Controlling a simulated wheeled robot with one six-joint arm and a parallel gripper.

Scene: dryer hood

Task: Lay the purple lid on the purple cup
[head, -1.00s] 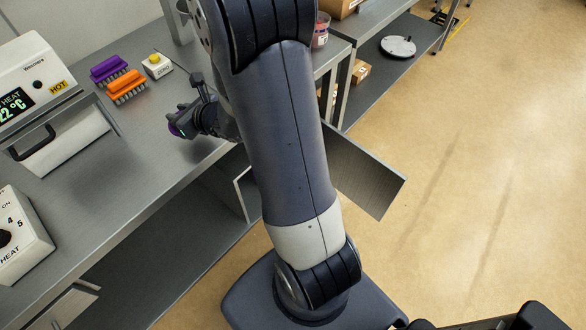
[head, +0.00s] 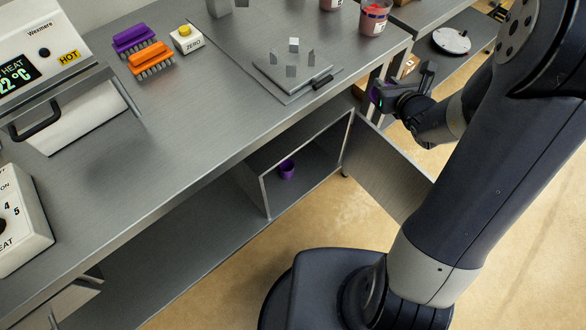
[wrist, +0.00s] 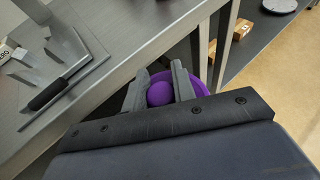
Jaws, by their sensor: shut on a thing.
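The purple cup (head: 287,169) stands inside the open cabinet compartment (head: 300,158) under the bench. In the wrist view, my gripper (wrist: 158,86) is shut on the round knob of the purple lid (wrist: 201,89). The lid's rim shows behind the fingers, and part of it is hidden by them. In the head view my wrist is out past the bench's front right corner, to the right of and above the cup. I cannot make out the lid clearly there. The cup does not show in the wrist view.
The cabinet door (head: 390,172) is swung open at the compartment's right side. A press-like plate with a black handle (head: 322,82) sits near the bench edge. Purple (head: 133,39) and orange (head: 151,58) brushes lie further left. Open floor lies to the right.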

